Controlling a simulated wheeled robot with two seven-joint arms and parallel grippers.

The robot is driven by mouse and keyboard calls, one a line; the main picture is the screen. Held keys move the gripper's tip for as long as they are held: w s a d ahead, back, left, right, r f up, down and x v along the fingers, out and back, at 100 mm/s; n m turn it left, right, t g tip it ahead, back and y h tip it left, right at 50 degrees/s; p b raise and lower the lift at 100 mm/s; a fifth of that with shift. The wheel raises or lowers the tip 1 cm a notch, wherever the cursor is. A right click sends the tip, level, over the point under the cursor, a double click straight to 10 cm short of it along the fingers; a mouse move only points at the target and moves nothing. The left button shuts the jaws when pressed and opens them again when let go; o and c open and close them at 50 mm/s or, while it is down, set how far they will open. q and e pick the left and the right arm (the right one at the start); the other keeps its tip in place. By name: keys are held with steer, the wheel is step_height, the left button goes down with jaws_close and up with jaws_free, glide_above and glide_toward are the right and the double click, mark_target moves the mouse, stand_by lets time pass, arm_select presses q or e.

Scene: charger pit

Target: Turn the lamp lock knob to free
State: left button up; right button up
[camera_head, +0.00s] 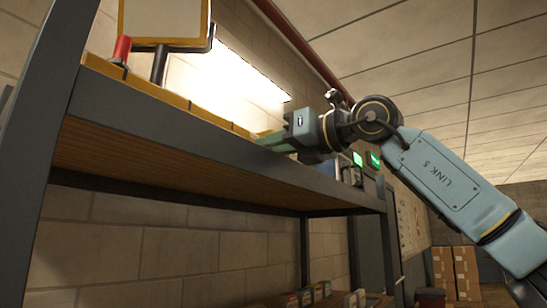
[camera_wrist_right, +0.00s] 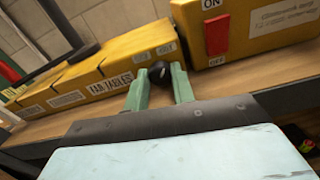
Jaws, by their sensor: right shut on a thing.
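A round black knob (camera_wrist_right: 160,72) sits on the front of a yellow box (camera_wrist_right: 136,50) in the right wrist view. Two small white labels are above the knob, too blurred to read. My right gripper (camera_wrist_right: 160,84) has its two green fingers on either side of the knob and is shut on it. A pale mark shows on the knob's face. In the head view the right gripper (camera_head: 268,143) reaches in from the right over the shelf edge, and the knob is hidden there. My left gripper is in neither view.
A yellow box with a red ON/OFF switch (camera_wrist_right: 216,35) stands right of the knob. Left is a box labelled FAB TABLES (camera_wrist_right: 110,83). The wooden shelf (camera_head: 200,160) has a grey front edge. A framed panel (camera_head: 165,20) and red cylinder (camera_head: 122,48) stand at its left.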

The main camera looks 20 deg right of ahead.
steer(key=shift+m, duration=0.6)
steer(key=o, duration=0.7)
steer(key=b+v, duration=0.2)
steer(key=v, duration=1.1)
steer(key=shift+d+b, duration=0.15)
steer(key=shift+b, duration=0.2)
steer(key=shift+s, duration=0.1)
